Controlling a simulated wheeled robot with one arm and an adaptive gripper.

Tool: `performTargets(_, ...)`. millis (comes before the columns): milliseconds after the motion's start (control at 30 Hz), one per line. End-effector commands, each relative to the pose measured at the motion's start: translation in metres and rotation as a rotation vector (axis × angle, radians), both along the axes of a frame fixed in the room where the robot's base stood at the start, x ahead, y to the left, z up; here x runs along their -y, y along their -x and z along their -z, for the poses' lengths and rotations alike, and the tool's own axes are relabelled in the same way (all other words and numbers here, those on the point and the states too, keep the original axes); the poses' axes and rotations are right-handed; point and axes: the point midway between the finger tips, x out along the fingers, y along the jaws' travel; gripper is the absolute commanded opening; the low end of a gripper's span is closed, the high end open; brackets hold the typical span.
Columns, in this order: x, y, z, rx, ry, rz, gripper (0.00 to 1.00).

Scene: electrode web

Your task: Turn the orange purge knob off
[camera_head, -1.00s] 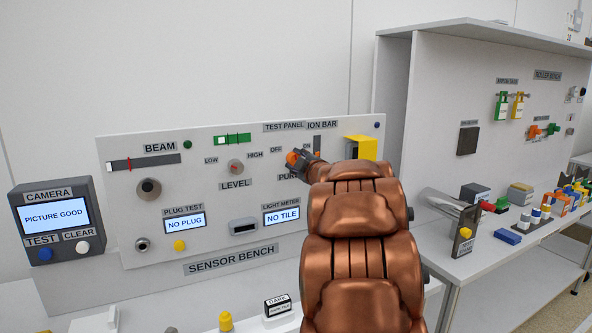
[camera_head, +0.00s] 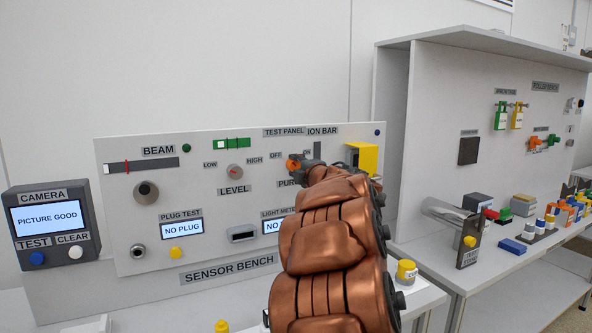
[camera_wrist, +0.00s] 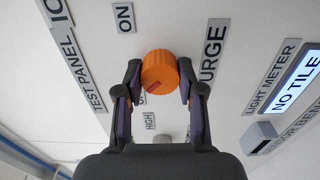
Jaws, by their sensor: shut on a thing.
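The orange purge knob (camera_head: 293,165) is on the white test panel (camera_head: 120,240), beside the PURGE label and between the OFF label (camera_head: 276,155) and ON label. My gripper (camera_head: 299,165) is at the knob in the head view. In the wrist view the orange knob (camera_wrist: 161,68) sits between both fingers of my gripper (camera_wrist: 160,76), which is shut on its sides. A dark red mark shows slanted on the knob's face. The ON label (camera_wrist: 124,17) is clear there; the OFF label is mostly hidden behind a finger.
A yellow box (camera_head: 367,158) juts from the panel just right of my gripper. The level knob (camera_head: 232,171) is to the left. The light meter display (camera_head: 271,227) is partly covered by my arm. A shelved bench (camera_head: 440,130) stands at the right.

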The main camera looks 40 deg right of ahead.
Motion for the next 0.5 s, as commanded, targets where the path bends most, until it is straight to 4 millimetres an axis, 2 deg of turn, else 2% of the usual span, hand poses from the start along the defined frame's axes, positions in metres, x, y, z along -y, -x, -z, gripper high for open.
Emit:
performTargets(367,-0.001,-0.0007,0.001,-0.004,0.005,-0.003,0.03)
performTargets(400,-0.001,-0.0007,0.0009,-0.004,0.005,-0.003,0.41)
performTargets(500,-0.0006,-0.0005,0.0008,-0.004,0.004,-0.002,0.52)
